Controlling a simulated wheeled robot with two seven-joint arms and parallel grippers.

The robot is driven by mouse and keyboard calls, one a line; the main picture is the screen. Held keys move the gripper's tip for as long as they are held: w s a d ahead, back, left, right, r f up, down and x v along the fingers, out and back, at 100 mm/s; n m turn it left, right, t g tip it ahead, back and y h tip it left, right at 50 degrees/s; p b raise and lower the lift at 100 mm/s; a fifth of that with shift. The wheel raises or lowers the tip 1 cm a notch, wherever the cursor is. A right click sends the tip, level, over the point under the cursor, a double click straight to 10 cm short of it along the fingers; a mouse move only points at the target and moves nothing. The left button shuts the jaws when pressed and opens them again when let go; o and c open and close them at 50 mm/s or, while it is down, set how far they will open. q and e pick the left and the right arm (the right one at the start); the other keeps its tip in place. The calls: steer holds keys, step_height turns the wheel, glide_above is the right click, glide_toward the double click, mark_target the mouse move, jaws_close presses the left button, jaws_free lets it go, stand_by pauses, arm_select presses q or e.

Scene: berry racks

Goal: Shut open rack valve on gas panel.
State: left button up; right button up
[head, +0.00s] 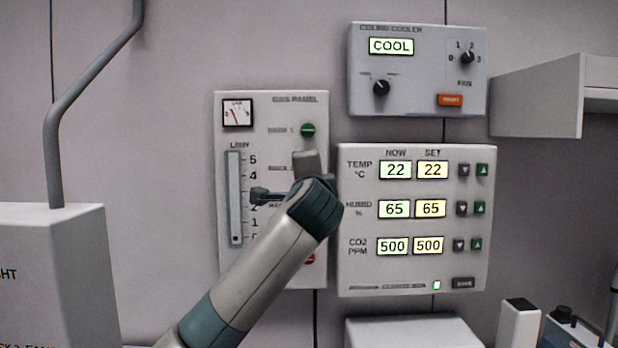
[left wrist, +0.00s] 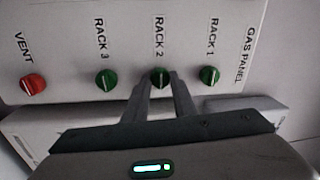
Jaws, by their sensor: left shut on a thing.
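The gas panel (head: 285,110) hangs on the wall left of centre in the head view. In the left wrist view, it shows turned on its side, with green knobs for rack 1 (left wrist: 210,75), rack 2 (left wrist: 160,77) and rack 3 (left wrist: 106,79), and a red vent knob (left wrist: 33,83). My left gripper (left wrist: 165,82) is shut on the rack 2 knob, one finger on each side. The pale mark on this knob runs roughly upright in that view, much like the rack 1 mark. In the head view, my left arm hides the rack 2 and rack 3 knobs. My right gripper is out of view.
A climate box (head: 415,165) with lit displays hangs close right of the gas panel, beside my wrist. A cooler box (head: 420,70) hangs above it. A grey box with a pipe (head: 52,240) stands at left. A shelf (head: 540,95) juts out at right.

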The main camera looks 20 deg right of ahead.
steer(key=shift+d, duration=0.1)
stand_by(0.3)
arm_select(q)
steer(key=o, duration=1)
steer(key=shift+o, duration=0.2)
steer(key=shift+s, duration=0.1)
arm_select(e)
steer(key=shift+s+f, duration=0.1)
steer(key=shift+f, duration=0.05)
arm_select(q)
steer(key=b+v, duration=0.5)
steer(key=v, duration=1.2)
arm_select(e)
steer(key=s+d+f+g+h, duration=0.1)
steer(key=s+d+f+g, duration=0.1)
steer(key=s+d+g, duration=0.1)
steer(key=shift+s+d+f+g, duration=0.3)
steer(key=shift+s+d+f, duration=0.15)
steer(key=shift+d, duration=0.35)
arm_select(q)
steer(key=shift+a+f, duration=0.1)
